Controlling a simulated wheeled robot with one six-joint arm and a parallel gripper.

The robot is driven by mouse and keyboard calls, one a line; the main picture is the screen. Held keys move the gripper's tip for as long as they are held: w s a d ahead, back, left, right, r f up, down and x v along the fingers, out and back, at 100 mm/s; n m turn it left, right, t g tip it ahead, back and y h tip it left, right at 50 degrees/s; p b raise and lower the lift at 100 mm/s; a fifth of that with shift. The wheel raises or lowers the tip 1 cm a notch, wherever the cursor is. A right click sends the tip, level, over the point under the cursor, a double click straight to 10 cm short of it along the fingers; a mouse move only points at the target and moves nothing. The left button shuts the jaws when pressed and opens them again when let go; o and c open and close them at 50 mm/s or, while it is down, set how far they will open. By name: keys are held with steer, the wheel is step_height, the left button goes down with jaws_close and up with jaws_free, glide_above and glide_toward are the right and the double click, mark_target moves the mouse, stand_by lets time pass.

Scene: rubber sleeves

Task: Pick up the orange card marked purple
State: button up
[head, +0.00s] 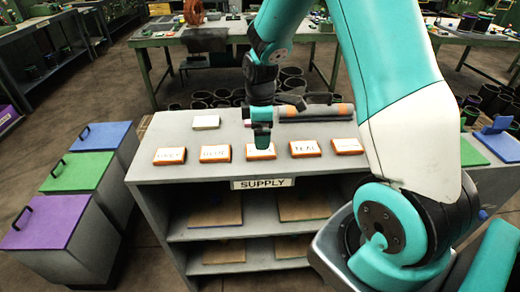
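A row of orange-edged cards with white labelled tops lies along the front of the supply shelf's top (230,140). The leftmost card (170,156) has a short word I cannot read surely. Beside it is a card that seems to read BLUE (215,153). The middle card (261,154) has its word mostly covered by my gripper. Right of it is the TEAL card (305,149). The rightmost card (347,146) has lettering too small to read. My gripper (262,142) points down at the middle card; contact and finger opening cannot be told.
A plain pale block (206,122) and dark and orange rods (315,111) lie behind the cards. Purple (48,222), green (78,172) and blue (101,136) lidded bins stand left. A workbench (190,35) stands behind.

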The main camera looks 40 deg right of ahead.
steer(key=shift+w+d+f+p, duration=0.1)
steer(key=shift+f+p, duration=0.35)
steer(key=shift+f, duration=1.05)
steer(key=shift+w+f+p, duration=0.1)
steer(key=shift+f+p, duration=0.35)
steer(key=shift+f, duration=1.05)
steer(key=c, duration=1)
steer(key=shift+r, duration=0.1)
